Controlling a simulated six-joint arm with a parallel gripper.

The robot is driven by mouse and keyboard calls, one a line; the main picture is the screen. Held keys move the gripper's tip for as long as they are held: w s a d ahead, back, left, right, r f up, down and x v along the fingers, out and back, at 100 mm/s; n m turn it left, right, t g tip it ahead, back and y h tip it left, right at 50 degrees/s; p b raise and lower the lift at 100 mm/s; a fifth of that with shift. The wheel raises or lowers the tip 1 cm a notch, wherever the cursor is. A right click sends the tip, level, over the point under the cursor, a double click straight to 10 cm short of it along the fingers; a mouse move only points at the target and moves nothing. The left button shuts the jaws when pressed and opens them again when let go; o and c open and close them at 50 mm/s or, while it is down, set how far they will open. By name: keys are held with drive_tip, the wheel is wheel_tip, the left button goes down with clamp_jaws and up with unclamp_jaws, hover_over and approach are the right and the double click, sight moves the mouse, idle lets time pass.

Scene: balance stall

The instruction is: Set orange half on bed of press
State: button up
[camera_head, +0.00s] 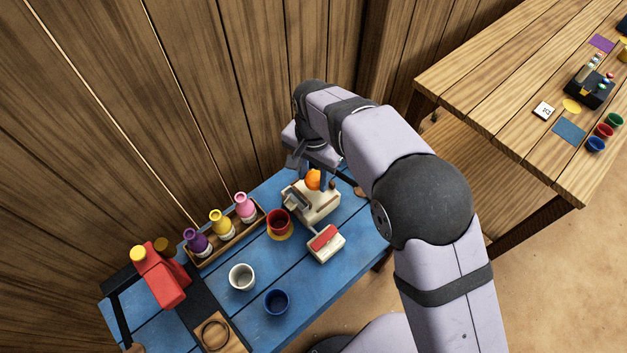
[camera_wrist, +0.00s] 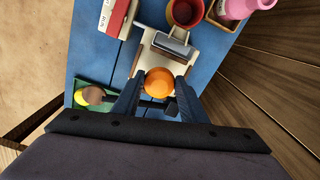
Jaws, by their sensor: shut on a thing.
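The orange half (camera_head: 313,180) is held between the fingers of my gripper (camera_head: 316,174), over the back part of the cream press (camera_head: 322,207). In the wrist view the orange half (camera_wrist: 160,82) sits between the two dark fingertips (camera_wrist: 157,92). The press (camera_wrist: 147,66) lies just beyond it, with a grey plate or lever part (camera_wrist: 172,43) across it. I cannot tell whether the orange half touches the bed or hangs just above it.
A red cup (camera_head: 279,223) stands left of the press. A red-topped cream block (camera_head: 324,242) lies in front. A rack with purple, yellow and pink bottles (camera_head: 221,222) is at the left. White (camera_head: 241,277) and blue (camera_head: 277,301) cups stand nearer. A green board (camera_wrist: 94,97) lies beside the press.

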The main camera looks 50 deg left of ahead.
sight(314, 178)
drive_tip(key=shift+f+p, duration=0.65)
drive_tip(key=shift+f, duration=1.25)
drive_tip(key=shift+f, duration=0.1)
drive_tip(key=shift+f, duration=0.1)
drive_tip(key=o, duration=1.1)
wheel_tip(314, 178, up, 12)
drive_tip(key=b, duration=0.4)
drive_tip(key=shift+r, duration=0.25)
